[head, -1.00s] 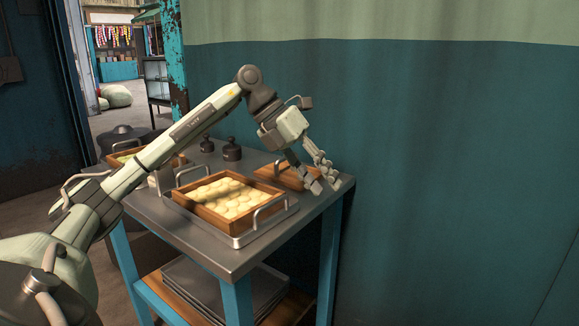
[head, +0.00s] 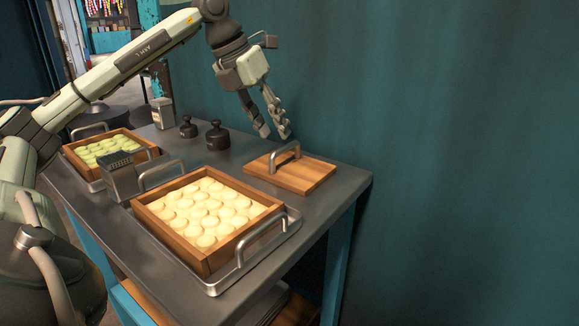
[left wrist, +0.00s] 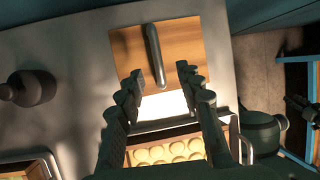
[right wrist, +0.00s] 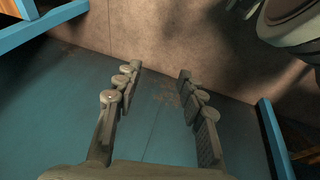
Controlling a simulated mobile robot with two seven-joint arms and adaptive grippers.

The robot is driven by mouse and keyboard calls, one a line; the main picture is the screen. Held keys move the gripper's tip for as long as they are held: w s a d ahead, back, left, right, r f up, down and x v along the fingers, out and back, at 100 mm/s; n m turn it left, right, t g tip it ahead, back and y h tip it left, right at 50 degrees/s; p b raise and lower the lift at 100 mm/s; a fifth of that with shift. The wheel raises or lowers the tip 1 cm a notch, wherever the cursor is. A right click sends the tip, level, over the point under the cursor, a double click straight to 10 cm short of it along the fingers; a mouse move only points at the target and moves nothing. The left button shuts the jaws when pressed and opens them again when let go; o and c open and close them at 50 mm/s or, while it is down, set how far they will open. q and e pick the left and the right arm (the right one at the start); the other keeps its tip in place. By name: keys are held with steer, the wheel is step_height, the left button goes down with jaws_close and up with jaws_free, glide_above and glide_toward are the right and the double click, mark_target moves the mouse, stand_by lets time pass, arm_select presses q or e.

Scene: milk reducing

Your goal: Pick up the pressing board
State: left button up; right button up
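The pressing board (head: 305,178) is a flat wooden square with a metal bar handle (head: 286,157) on top. It lies on the grey metal table near the back right corner. In the left wrist view the board (left wrist: 190,45) is ahead of the fingers, its handle (left wrist: 155,55) running lengthwise between and beyond them. My left gripper (head: 276,134) is open and empty, above and just behind-left of the handle, not touching it. My right gripper (right wrist: 158,75) is open and empty over the floor; it does not show in the head view.
A wooden tray of pale rounds (head: 156,222) stands in a metal carrier in front of the board. A tray of greenish rounds (head: 70,152), a metal box (head: 120,178) and two dark weights (head: 217,137) stand left. A wall (head: 450,160) is behind the table.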

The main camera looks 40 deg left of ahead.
mark_target(290, 159)
arm_select(q)
steer(key=x, duration=0.5)
steer(key=shift+w+a+f, duration=0.1)
steer(key=shift+w+f, duration=0.2)
steer(key=shift+w, duration=0.05)
jaws_close()
steer(key=shift+r, duration=0.1)
